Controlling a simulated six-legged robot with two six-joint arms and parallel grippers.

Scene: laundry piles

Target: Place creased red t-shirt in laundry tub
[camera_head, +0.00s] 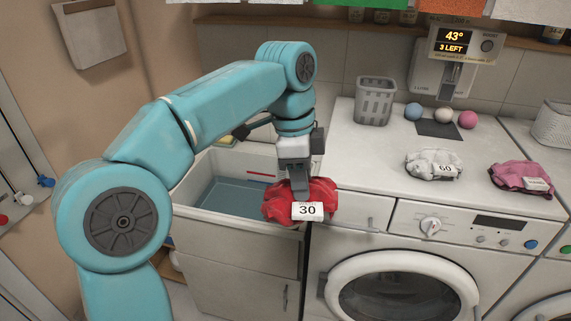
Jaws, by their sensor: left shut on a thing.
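A creased red t-shirt (277,203) with a white tag reading 30 hangs bunched at the front right rim of the laundry tub (199,215). My left gripper (299,187) comes down from above and is shut on the red t-shirt; its fingertips are partly hidden in the cloth. The tub is a white basin with a blue-grey inside, left of the washing machine. I cannot tell whether the shirt touches the rim. My right gripper is not in view.
A white crumpled garment (434,165) tagged 60 and a pink garment (522,177) lie on the washing machine top (375,170). A grey basket (375,101) and three balls stand behind them. A lit display (459,42) reads 43°, 3 LEFT.

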